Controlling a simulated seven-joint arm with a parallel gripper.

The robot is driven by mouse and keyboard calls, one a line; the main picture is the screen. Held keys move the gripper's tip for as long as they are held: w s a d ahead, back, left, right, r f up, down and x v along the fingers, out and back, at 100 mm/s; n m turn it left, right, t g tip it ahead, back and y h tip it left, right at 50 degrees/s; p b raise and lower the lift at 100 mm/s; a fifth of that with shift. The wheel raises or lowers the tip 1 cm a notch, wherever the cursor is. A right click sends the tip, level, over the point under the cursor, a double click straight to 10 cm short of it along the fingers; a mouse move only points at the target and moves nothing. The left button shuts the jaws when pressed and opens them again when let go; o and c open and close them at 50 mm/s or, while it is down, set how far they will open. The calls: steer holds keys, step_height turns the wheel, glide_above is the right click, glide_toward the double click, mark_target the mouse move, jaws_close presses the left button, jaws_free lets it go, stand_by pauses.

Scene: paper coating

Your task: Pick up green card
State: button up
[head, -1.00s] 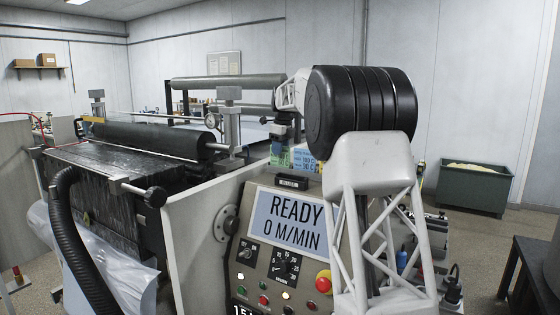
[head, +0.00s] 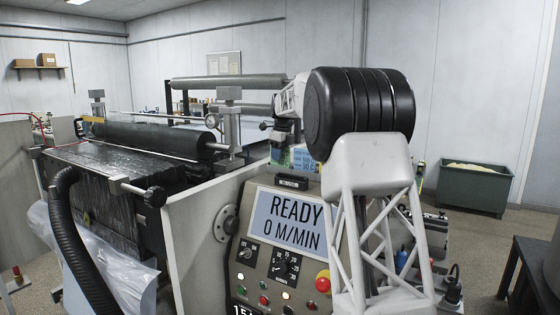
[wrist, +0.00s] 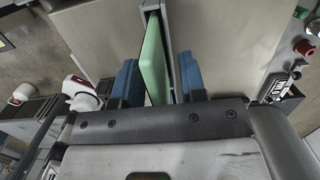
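The green card (wrist: 154,62) stands edge-on in the wrist view, upright against a narrow grey metal strip. My gripper (wrist: 158,70) has two blue fingers, one on each side of the card. The fingers are apart, with a visible gap between the right finger and the card; the left finger is close to the card, and I cannot tell if it touches. In the head view my gripper is small and partly hidden by my arm, above the coloured cards at the top of the control panel. A green patch (head: 281,156) shows there.
The control panel (head: 270,240) reads READY, 0 M/MIN. A blue-and-yellow printed card (head: 304,160) stands behind its top edge. The coating machine's dark roller (head: 150,140) lies to the left.

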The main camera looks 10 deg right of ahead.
steer(key=shift+f, duration=0.25)
stand_by(0.6)
jaws_close()
